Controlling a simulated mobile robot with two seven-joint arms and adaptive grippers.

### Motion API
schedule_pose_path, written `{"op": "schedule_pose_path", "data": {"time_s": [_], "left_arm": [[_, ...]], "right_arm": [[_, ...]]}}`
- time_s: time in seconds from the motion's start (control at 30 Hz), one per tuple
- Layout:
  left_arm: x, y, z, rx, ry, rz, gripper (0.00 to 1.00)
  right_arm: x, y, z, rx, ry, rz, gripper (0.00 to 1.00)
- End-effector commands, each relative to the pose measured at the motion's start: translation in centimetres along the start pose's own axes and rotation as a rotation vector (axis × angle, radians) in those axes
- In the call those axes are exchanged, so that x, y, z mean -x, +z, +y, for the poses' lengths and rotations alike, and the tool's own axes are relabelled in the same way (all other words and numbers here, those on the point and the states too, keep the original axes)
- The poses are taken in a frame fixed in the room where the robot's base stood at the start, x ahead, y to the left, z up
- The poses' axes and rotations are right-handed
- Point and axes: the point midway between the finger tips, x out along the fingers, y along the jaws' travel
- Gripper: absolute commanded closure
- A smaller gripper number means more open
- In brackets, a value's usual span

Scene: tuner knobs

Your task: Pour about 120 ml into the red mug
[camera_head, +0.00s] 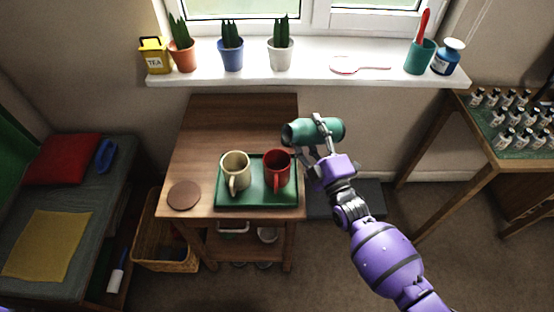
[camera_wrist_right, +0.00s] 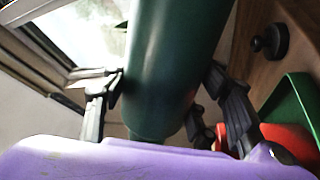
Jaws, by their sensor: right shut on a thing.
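The red mug (camera_head: 277,172) stands upright on the right part of the green tray (camera_head: 257,204), beside a cream mug (camera_head: 235,172). My right gripper (camera_head: 318,143) is shut around a green flask (camera_head: 331,129) and holds it up, tipped nearly level, with its open-looking end to the left, above and behind the red mug. I see no stream of liquid, and the levels inside the mugs cannot be told. In the right wrist view, the flask (camera_wrist_right: 172,65) is between the fingers, with part of the red mug (camera_wrist_right: 290,140) at lower right. My left gripper is out of view.
The wooden side table (camera_head: 200,130) has bare room behind the tray and a brown disc (camera_head: 184,195) at front left. The windowsill (camera_head: 300,72) behind holds several pots. A dark knob-shaped thing (camera_wrist_right: 270,42) shows on wood in the wrist view.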

Motion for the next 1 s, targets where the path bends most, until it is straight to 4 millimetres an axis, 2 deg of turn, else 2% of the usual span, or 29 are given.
{"op": "schedule_pose_path", "data": {"time_s": [0.3, 1.0], "left_arm": [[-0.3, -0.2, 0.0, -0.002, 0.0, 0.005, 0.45], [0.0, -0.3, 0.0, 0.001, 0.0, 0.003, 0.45]], "right_arm": [[-0.2, -0.2, 0.4, 0.105, 0.007, 0.031, 0.94], [-0.3, -1.2, 0.8, 0.207, 0.007, 0.058, 0.94]]}}
